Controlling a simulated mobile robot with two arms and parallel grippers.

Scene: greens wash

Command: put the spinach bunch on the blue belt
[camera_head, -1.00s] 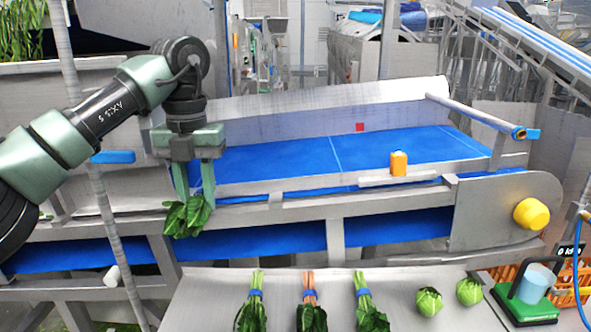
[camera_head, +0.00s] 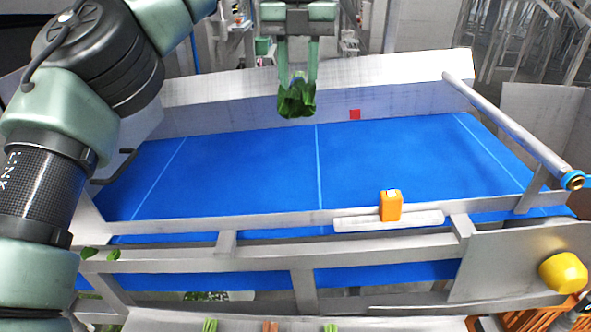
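My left gripper (camera_head: 297,72) is shut on the spinach bunch (camera_head: 297,99), a clump of dark green leaves hanging from between its fingers. It holds the bunch in the air, in line with the back part of the blue belt (camera_head: 250,175) and in front of the grey back wall. The belt is wide, bright blue and empty, with thin pale lines across it. The bunch is apart from the belt surface in the picture. My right gripper is not in view.
A metal front rail (camera_head: 270,225) runs along the belt, with an orange box (camera_head: 390,205) on it. A slanted pipe (camera_head: 515,130) stands at the right, above a yellow knob (camera_head: 563,272). Stem tops of several bunches (camera_head: 270,326) show at the bottom edge.

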